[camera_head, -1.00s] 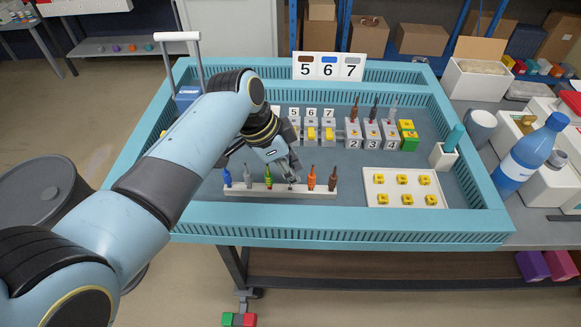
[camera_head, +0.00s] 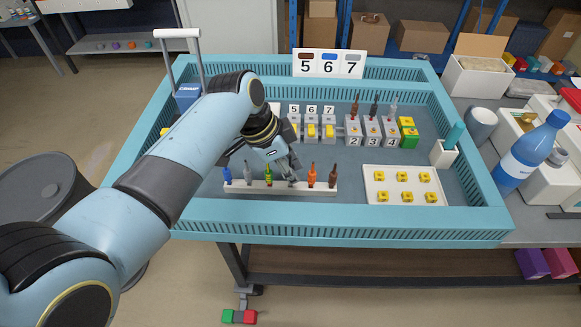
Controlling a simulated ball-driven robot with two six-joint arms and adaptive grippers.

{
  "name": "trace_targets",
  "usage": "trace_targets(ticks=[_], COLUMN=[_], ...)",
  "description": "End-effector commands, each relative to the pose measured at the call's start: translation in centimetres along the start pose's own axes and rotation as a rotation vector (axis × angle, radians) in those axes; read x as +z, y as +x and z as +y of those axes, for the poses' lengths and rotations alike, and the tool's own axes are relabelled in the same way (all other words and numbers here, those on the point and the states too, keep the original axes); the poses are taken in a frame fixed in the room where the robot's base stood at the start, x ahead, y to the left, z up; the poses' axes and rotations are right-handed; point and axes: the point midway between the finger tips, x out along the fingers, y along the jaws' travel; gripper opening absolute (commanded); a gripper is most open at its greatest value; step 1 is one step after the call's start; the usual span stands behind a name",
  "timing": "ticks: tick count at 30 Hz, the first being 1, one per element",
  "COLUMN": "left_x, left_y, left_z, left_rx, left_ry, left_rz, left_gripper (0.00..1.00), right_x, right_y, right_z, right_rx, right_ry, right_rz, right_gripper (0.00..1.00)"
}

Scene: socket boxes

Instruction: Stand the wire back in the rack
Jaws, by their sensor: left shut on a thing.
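The white wire rack (camera_head: 262,188) lies near the front edge of the blue-rimmed tray. Blue (camera_head: 227,176), grey (camera_head: 249,173), green (camera_head: 268,175), orange (camera_head: 312,176) and brown (camera_head: 333,177) wires stand upright in it. My left gripper (camera_head: 291,177) points down at the rack between the green and orange wires. It is shut on a wire there, mostly hidden by the fingers, so its colour is unclear. I cannot tell whether the wire's lower end is fully seated in the rack. My right gripper is not in view.
Grey socket boxes (camera_head: 370,133) stand behind the rack, several with upright wires. A white tray of yellow pieces (camera_head: 409,186) lies to the right. A white holder with a teal tool (camera_head: 444,155) and a blue bottle (camera_head: 531,154) are farther right. A 5-6-7 sign (camera_head: 328,64) stands at the back.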

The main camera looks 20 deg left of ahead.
Motion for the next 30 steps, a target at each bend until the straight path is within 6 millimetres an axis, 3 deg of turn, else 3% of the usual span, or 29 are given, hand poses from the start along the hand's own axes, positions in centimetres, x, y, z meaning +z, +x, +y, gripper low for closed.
trace_targets(ticks=[30], left_x=[0.5], left_y=[1.1], left_z=[0.0], left_rx=[0.000], left_ry=[0.000], left_rz=[0.000], left_gripper=[0.00], right_x=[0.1], right_y=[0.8], right_z=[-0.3], right_rx=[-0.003], right_ry=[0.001], right_rz=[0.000], right_gripper=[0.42])
